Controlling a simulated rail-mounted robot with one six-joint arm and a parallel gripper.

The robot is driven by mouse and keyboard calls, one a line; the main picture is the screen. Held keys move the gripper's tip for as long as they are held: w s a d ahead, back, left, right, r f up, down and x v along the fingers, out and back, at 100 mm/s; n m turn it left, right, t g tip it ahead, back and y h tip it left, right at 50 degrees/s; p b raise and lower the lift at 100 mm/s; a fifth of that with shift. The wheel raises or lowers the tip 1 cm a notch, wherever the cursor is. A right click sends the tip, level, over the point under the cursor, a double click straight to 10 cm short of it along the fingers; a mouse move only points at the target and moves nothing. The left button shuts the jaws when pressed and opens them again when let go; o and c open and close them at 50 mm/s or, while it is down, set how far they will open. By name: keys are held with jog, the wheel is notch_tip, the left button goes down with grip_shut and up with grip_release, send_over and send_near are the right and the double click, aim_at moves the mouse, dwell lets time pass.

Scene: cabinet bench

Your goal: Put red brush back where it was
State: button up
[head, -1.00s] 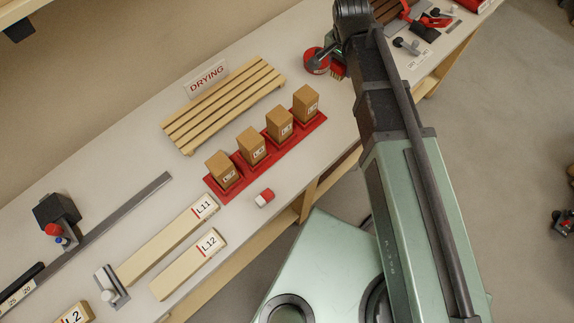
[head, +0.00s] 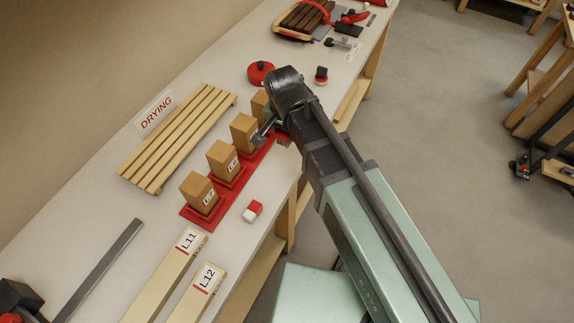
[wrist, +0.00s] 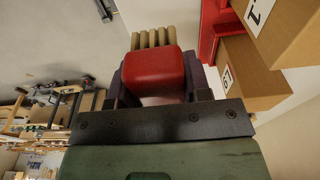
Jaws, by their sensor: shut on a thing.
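The red brush has a red block body (wrist: 152,76) and a row of tan bristles (wrist: 156,39). In the wrist view my gripper (wrist: 153,88) is shut on the red body, one dark finger on each side. In the head view my gripper (head: 279,133) is beside the far end of the red tray (head: 187,213), and only a bit of the brush (head: 284,139) shows under my wrist. My arm partly hides the far box. I cannot tell whether the brush touches the bench.
Several brown boxes (head: 199,195) stand on the red tray. A wooden drying rack (head: 150,153) lies behind, with a DRYING sign (head: 156,113). A round red object (head: 260,72) and a black-and-red piece (head: 321,76) sit beyond. A red-and-white block (head: 253,211) lies near the front edge.

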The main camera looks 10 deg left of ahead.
aim_at(288, 156)
notch_tip(288, 156, down, 9)
jog(key=b, duration=0.6)
jog(key=shift+f+b, duration=0.2)
jog(key=shift+b, duration=0.2)
jog(key=shift+r+p, duration=0.3)
jog(key=shift+f, duration=0.25)
jog(key=o, duration=0.8)
jog(key=shift+r, duration=0.1)
jog(key=shift+o, duration=0.2)
jog(key=r+p, duration=0.4)
jog(key=s+r+p, duration=0.1)
jog(key=r+p, duration=0.7)
jog(key=shift+s+a+r, duration=0.15)
jog(key=shift+s+r, duration=0.1)
jog(key=shift+r, duration=0.05)
jog(key=shift+f, duration=0.1)
jog(key=shift+f, duration=0.1)
